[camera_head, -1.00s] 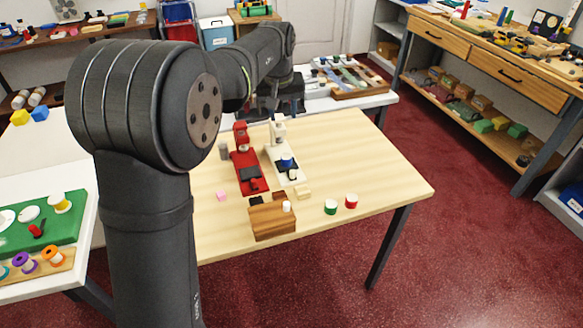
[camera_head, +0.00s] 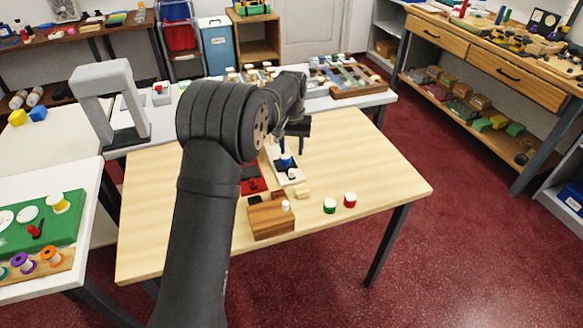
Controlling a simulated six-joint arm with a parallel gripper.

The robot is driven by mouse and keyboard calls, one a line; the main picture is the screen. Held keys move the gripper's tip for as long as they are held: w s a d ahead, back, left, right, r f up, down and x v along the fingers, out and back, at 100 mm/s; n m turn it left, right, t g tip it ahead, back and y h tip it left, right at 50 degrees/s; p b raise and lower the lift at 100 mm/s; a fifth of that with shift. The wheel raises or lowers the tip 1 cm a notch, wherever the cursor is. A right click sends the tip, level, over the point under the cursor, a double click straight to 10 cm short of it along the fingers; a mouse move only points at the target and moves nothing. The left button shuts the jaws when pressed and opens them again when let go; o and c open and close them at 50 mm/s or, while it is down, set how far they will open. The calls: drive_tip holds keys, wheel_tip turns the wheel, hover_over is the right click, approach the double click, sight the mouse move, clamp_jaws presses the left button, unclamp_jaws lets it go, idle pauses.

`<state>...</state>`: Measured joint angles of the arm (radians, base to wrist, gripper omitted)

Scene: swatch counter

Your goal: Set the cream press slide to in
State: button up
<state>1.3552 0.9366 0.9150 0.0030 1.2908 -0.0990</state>
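The cream press (camera_head: 294,177) stands on the wooden table, with a blue part (camera_head: 286,160) and a small pale piece with a dark edge on its base. Its upper part is hidden behind my gripper and arm. My gripper (camera_head: 292,150) points down over the back of the cream press. Two dark fingers show apart, so it looks open. I cannot tell whether they touch the press. The slide cannot be made out clearly.
A red press (camera_head: 251,186) stands just left, mostly hidden by my arm. A wooden block (camera_head: 270,220) with a white knob, a green-and-white cylinder (camera_head: 329,206) and a red-and-white cylinder (camera_head: 350,200) are in front. The table's right side is clear.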

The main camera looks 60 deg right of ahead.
sight(291, 170)
wheel_tip(291, 170, down, 9)
drive_tip(key=shift+r, duration=0.1)
idle(0.3)
clamp_jaws()
